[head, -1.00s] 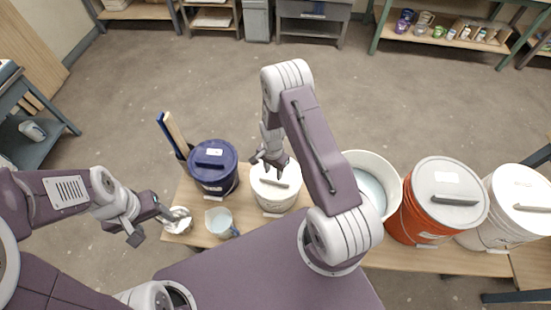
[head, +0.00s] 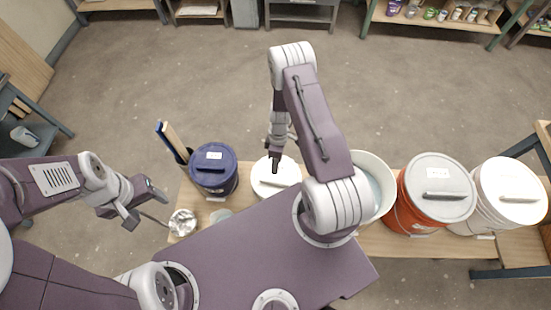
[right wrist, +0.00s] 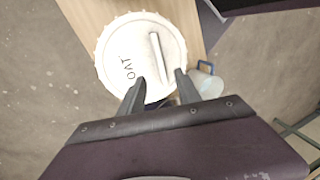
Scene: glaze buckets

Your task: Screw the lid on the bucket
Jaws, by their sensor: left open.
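A white bucket with a white lid (head: 265,184) stands on the wooden bench in the head view, partly hidden by my right arm and base. In the right wrist view the same round lid (right wrist: 118,50) shows a notched rim, dark lettering and a raised bar handle (right wrist: 158,55). The lid lies on the bucket; I cannot tell how tightly it sits. My right gripper (head: 274,160) is over the lid. My left gripper (head: 143,203) is open and empty, left of the bench.
A navy lidded bucket (head: 214,183) stands left of the white one. To the right are an open white bucket (head: 379,187), an orange bucket with grey lid (head: 408,213) and another white bucket (head: 511,190). A jug (right wrist: 207,80) is close beside the lid.

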